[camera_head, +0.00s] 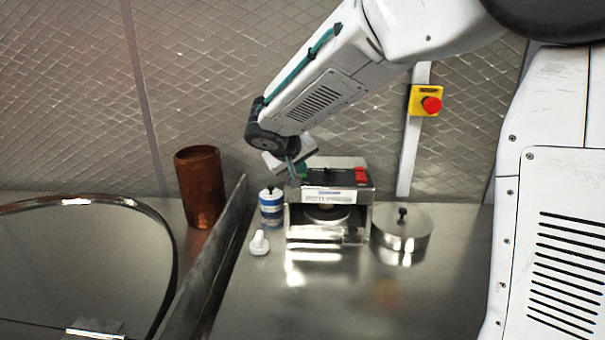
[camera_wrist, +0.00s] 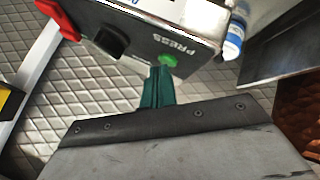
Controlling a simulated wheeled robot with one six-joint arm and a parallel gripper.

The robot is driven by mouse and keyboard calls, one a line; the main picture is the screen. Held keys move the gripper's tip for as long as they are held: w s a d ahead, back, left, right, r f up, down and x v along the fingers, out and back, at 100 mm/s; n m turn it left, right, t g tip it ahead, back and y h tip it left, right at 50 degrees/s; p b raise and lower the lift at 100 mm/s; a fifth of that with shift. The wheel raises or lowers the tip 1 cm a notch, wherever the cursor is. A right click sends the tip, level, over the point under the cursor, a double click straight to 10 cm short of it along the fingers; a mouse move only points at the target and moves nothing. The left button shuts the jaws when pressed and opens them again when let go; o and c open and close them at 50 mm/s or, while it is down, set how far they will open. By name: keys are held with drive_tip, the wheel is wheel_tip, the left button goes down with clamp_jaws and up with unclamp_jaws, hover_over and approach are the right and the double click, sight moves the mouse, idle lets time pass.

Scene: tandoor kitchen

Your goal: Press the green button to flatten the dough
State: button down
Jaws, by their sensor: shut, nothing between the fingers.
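The dough press (camera_head: 334,196) is a metal box with an open front, standing on the steel counter. The wrist view shows its panel (camera_wrist: 150,22) marked PRESS, with the green button (camera_wrist: 169,60) beside the lettering. My gripper (camera_wrist: 160,72) is shut and empty; its dark green fingertips are at the button's lower edge in that view. I cannot tell whether they touch it. In the head view my gripper (camera_head: 294,168) is at the panel's left end. A round plate (camera_head: 326,214) shows inside the press; I cannot clearly make out dough.
A black knob (camera_wrist: 110,41) and red switch (camera_wrist: 56,17) share the panel. A blue-white container (camera_head: 271,207) and white piece (camera_head: 259,243) are left of the press, a lidded metal tin (camera_head: 402,230) right. A steel divider (camera_head: 217,250) and copper cup (camera_head: 200,187) stand farther left. The front counter is clear.

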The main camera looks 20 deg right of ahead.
idle(0.3)
drive_tip(key=shift+r, duration=3.4)
